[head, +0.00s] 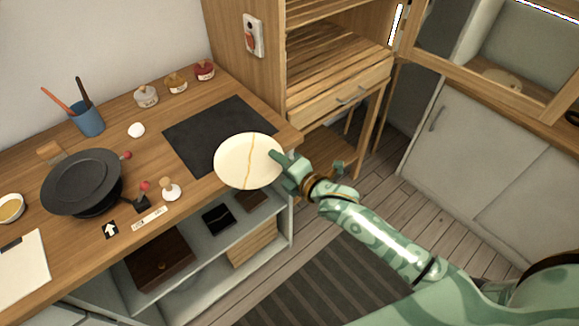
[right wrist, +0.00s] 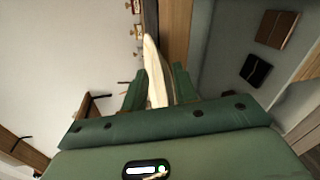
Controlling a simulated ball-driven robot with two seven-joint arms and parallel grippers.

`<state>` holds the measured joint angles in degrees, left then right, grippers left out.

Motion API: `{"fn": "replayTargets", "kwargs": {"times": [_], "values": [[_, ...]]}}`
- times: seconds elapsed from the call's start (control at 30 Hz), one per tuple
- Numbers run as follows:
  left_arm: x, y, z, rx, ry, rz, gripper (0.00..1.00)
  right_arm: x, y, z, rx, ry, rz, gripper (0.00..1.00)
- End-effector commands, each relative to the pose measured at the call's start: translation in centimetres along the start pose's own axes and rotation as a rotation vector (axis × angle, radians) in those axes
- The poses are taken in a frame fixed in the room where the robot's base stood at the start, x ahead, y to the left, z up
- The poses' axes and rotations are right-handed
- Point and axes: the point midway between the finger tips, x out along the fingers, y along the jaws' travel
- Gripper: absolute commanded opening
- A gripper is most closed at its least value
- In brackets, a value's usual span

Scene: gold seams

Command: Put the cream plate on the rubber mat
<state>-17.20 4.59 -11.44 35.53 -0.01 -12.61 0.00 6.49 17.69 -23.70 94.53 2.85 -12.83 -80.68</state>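The cream plate (head: 235,163) has a gold seam running across it. My right gripper (head: 283,163) is shut on the plate's right rim. In the right wrist view the plate (right wrist: 154,72) shows nearly edge-on between the two fingers (right wrist: 159,88). In the head view the plate covers the near right part of the black rubber mat (head: 205,125) and reaches past the counter's front edge. It appears to be held above the counter; the exact gap cannot be told. The mat lies flat on the wooden counter. My left gripper is not in view.
On the counter, a black round stand (head: 80,178), a blue cup with tools (head: 88,121), several small jars (head: 146,95) and a stamp-like knob (head: 171,190) stand left of and behind the mat. A wooden cabinet (head: 340,90) rises at the right. The mat's visible part is bare.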

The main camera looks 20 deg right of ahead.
Motion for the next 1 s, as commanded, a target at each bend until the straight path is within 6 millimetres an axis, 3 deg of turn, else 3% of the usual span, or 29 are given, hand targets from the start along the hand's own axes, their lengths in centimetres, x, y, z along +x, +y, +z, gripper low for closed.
{"fn": "replayTargets", "kwargs": {"times": [0.03, 0.5, 0.7, 0.9, 1.0], "values": [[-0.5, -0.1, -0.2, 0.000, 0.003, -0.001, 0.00, -0.2, 0.9, 0.2, -0.002, -0.001, 0.004, 0.29], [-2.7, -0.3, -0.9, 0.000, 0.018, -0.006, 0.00, -10.4, 0.5, 0.1, -0.002, -0.002, -0.001, 0.29], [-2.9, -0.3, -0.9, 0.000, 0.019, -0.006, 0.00, -12.0, 0.5, 0.1, 0.000, -0.001, 0.002, 0.29], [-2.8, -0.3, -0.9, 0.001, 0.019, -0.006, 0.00, -12.1, 0.4, 0.1, 0.001, -0.002, 0.000, 0.29], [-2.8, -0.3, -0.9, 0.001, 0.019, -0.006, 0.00, -12.1, -1.5, 0.2, 0.048, -0.011, -0.040, 0.29]]}}
